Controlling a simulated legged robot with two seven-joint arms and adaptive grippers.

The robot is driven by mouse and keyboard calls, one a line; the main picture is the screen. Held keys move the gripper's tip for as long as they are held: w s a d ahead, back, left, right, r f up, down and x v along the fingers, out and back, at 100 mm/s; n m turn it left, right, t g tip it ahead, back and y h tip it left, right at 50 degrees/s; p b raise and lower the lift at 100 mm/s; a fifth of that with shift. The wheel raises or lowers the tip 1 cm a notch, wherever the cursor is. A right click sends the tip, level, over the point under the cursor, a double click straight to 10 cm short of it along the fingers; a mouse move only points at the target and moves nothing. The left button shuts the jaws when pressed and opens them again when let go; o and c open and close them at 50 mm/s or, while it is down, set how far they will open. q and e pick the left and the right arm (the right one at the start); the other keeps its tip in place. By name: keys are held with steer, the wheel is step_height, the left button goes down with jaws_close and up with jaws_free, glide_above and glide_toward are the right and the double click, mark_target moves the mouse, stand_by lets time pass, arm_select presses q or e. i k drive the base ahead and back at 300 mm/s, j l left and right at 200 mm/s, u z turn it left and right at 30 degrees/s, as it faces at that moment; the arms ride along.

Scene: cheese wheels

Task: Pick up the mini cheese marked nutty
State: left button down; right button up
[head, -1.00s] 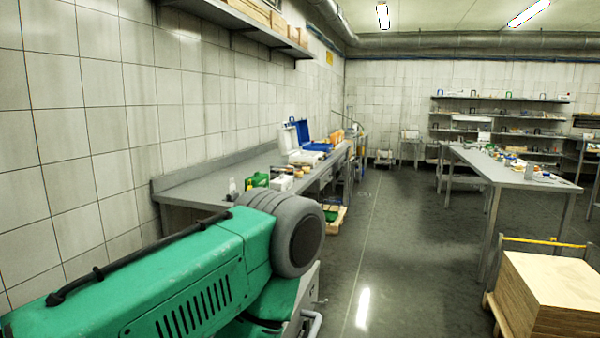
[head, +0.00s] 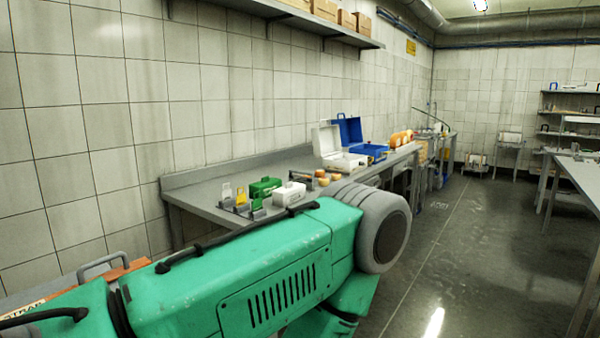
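On the grey bench along the left wall, small orange-brown rounded items (head: 323,180) sit in front of the open cases. Larger orange rounded items (head: 400,138) stand farther along the bench. They may be cheeses, but they are too small to tell, and I cannot read a nutty mark on any of them. Neither of my grippers shows in the head view.
The bench holds a white case (head: 328,142), a blue case (head: 349,132), a white box (head: 289,194) and a green box (head: 264,187). Floor (head: 470,250) to the right is open.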

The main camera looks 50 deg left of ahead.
mark_target(319, 174)
steer(key=i+j+u, duration=0.1)
steer(key=i+u, duration=0.85)
steer(key=i+l+u, duration=0.75)
steer(key=i+u, duration=0.15)
steer(key=k, duration=0.4)
